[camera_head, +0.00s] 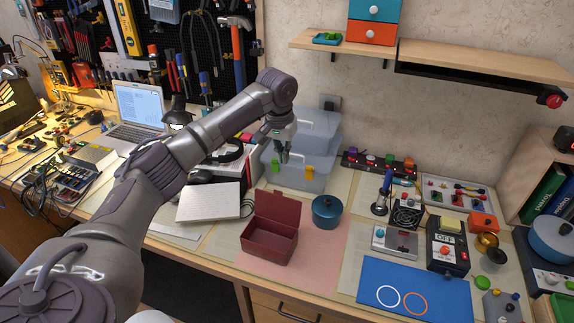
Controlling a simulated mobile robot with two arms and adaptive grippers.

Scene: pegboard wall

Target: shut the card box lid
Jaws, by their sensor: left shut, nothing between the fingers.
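The card box (270,245) is dark red and stands on the pink mat near the front of the bench. Its lid (277,207) is up, standing at the back edge, and the inside of the box shows. My left gripper (283,158) is shut and empty. It points down above and behind the lid, in front of the clear plastic bins, and looks apart from the lid. My left arm comes in from the left across the bench. My right gripper is not in view.
A blue pot (327,211) stands just right of the box. Clear bins (315,135) with yellow and green clips stand behind. A blue mat (413,290) and several devices fill the right side. A shelf (340,48) hangs above.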

